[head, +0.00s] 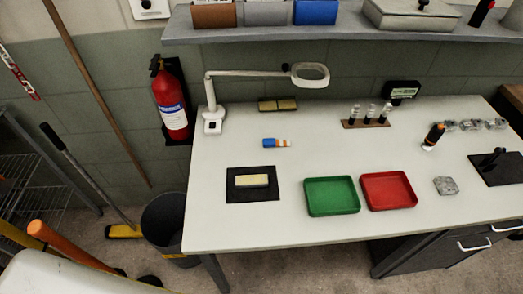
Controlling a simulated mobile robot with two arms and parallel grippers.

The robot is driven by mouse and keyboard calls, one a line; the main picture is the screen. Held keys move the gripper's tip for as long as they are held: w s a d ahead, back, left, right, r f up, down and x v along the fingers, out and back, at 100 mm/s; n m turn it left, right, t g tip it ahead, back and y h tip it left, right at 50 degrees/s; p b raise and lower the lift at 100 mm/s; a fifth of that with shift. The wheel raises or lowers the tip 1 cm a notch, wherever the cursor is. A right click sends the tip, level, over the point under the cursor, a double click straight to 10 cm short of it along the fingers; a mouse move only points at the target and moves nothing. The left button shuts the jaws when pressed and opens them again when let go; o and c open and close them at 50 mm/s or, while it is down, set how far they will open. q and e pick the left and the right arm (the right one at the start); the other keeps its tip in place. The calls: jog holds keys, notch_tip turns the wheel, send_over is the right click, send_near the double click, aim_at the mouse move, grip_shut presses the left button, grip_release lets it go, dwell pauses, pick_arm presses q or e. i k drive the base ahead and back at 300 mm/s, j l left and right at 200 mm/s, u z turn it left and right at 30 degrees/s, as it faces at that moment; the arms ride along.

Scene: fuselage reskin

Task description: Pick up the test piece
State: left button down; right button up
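No label marks the test piece, and I cannot tell for certain which thing it is. A pale yellow-green flat block (252,180) lies on a black square mat (238,196) at the left front of the white table. A grey, speckled block (446,186) lies at the right, beside the red tray. Neither of my grippers is in view.
On the white table (230,228) stand a green tray (331,210), a red tray (388,204), a magnifier lamp (213,122), a vial rack (366,124) and an upright dark bottle (434,136). A fire extinguisher (170,103) hangs left; a bin (163,220) stands below.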

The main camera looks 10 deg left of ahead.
aim_at(259, 181)
jog(key=l+u, duration=0.25)
jog(key=l, duration=0.2)
jog(key=l+u, duration=0.25)
jog(key=l, duration=0.2)
jog(key=k+l+u, duration=0.2)
jog(key=l, duration=0.25)
jog(key=l+u, duration=0.25)
jog(key=l, duration=0.15)
jog(key=k+l+u, duration=0.25)
jog(key=l, duration=0.15)
jog(key=i+l, duration=0.05)
jog(key=i, duration=0.05)
